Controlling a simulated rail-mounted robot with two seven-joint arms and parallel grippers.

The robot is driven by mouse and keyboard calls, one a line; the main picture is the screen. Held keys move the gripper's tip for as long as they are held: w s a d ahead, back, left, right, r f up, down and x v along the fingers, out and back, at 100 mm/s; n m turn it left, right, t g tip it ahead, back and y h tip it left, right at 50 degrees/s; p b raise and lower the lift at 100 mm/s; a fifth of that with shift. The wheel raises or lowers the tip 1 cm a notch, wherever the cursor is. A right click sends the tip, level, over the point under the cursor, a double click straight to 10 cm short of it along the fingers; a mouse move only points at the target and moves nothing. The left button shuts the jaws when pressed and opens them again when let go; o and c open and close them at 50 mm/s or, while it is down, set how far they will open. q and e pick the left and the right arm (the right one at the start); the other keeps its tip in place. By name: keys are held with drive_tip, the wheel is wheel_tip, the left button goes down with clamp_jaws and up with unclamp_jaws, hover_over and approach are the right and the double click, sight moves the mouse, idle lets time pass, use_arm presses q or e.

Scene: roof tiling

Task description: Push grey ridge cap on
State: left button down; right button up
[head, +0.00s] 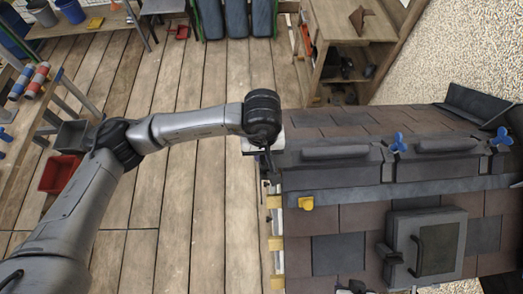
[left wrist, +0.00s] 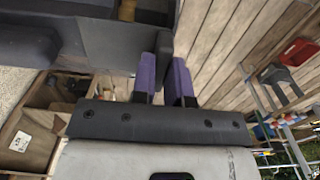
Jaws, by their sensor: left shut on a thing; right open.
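A row of grey ridge caps lies along the roof ridge in the head view. The leftmost grey ridge cap (head: 330,173) has a long raised grip and sits end to end with a second cap (head: 430,168). My left gripper (head: 266,155) is at the leftmost cap's left end. In the left wrist view its purple fingers (left wrist: 164,82) are shut on a dark grey upright part of the cap (left wrist: 105,50). The contact is partly hidden in the head view. My right gripper is not in view.
Blue wing-shaped fasteners (head: 397,142) stand on the ridge. A yellow block (head: 306,203) and a grey hatch with a black handle (head: 427,245) are on the near slope. A wooden shelf (head: 345,30) stands behind the roof. Bare plank floor (head: 200,215) lies left.

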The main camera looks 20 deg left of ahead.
use_arm(q)
drive_tip(key=shift+d, duration=0.15)
idle(0.5)
drive_tip(key=c, duration=1.1)
unclamp_jaws()
drive_tip(key=shift+o, duration=0.2)
drive_tip(key=shift+r, duration=1.5)
drive_tip(key=shift+r+p, duration=0.5)
drive_tip(key=shift+r, duration=0.95)
